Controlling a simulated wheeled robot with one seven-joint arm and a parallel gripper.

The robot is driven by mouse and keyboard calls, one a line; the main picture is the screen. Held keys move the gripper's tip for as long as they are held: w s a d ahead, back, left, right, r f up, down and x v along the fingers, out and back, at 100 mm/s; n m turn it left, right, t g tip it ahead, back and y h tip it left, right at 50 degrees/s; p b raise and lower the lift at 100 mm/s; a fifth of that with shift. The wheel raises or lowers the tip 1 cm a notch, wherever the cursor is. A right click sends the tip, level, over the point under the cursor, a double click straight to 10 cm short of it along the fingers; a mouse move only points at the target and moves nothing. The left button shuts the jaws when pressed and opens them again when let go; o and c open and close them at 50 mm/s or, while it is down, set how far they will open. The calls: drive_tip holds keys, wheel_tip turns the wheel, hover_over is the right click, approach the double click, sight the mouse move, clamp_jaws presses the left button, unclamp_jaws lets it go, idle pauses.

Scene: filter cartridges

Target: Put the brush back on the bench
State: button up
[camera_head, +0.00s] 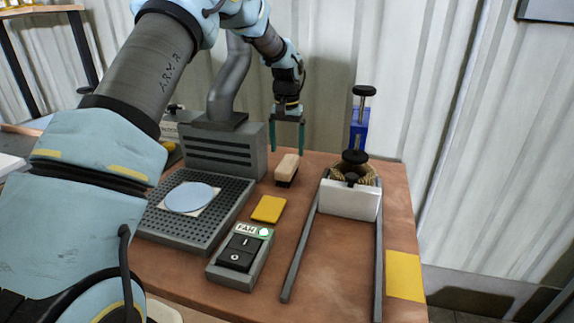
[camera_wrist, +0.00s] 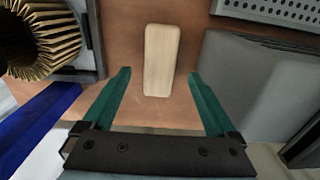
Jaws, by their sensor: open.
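The brush (camera_head: 287,168), a pale wooden block with dark bristles underneath, rests bristles down on the brown bench (camera_head: 330,273). It stands to the right of the grey slotted box. In the wrist view the brush (camera_wrist: 161,60) lies beyond the fingertips, roughly centred between them. My gripper (camera_head: 288,150) is above the bench near the brush, pointing down, with its green fingers apart and nothing between them. In the wrist view both fingers of my gripper (camera_wrist: 158,75) show wide open.
A pleated filter (camera_head: 355,170) sits in a rail fixture (camera_head: 300,245) on the right, with a blue clamp (camera_head: 359,130) behind it. A perforated tray (camera_head: 200,232) bears a pale blue disc (camera_head: 190,197). A yellow pad (camera_head: 269,209) and fan switch (camera_head: 241,253) stand in front.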

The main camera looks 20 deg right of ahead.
sight(287, 163)
drive_tip(key=shift+r+b, duration=0.35)
drive_tip(key=shift+r, duration=1.9)
